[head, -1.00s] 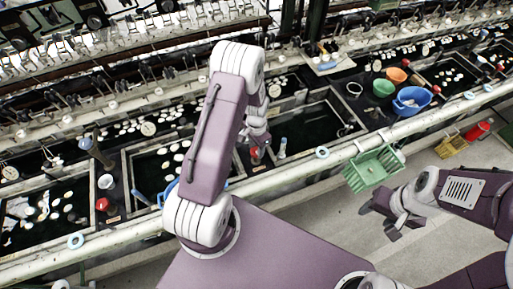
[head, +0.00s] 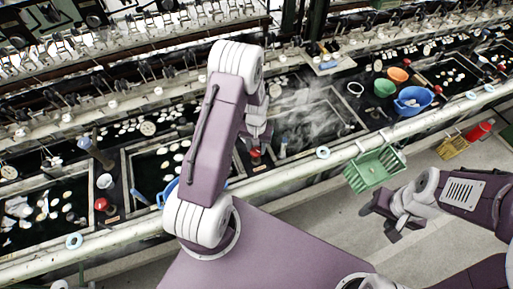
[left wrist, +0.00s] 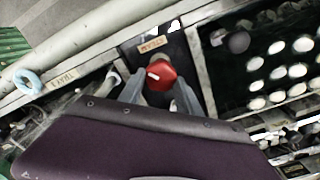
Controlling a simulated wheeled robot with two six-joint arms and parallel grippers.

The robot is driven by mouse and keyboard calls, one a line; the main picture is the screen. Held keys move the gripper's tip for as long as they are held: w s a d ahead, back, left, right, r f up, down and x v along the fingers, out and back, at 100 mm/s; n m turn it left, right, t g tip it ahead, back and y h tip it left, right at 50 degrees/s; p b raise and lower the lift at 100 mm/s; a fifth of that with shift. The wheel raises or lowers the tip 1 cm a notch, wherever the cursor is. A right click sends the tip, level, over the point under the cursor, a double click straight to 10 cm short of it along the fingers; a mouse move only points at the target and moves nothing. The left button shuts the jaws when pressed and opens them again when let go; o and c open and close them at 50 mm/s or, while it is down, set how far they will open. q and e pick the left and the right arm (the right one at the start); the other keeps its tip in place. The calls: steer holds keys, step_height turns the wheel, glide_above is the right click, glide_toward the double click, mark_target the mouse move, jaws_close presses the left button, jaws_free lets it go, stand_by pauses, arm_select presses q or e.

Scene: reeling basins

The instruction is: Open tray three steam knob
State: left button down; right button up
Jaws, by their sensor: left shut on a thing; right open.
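The red steam knob (head: 255,154) with a white mark stands beside the tray in the middle of the head view. In the left wrist view the knob (left wrist: 161,76) sits by a STEAM label (left wrist: 152,45). My left gripper (head: 258,146) is shut on the knob, with one finger on each side of it. White steam (head: 310,115) drifts over the dark water of the tray (head: 345,121) to the knob's right. My right gripper (head: 388,215) is open and empty above the floor, away from the bench.
A tray label (left wrist: 63,78) and a pale blue ring (left wrist: 28,82) are near the front rail. Another red knob (head: 101,204) stands further left. A green basket (head: 374,168) hangs on the rail near my right gripper. A blue bowl (head: 412,101) sits at the right.

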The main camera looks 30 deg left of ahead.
mark_target(255, 149)
arm_select(q)
steer(key=n, duration=0.4)
steer(key=shift+n, duration=0.3)
steer(key=shift+s+a+n+b, duration=0.15)
steer(key=shift+n+b, duration=0.15)
steer(key=shift+n, duration=2.2)
steer(key=c, duration=0.8)
jaws_free()
steer(key=shift+c, duration=0.2)
step_height(255, 149, up, 9)
steer(key=b, duration=0.1)
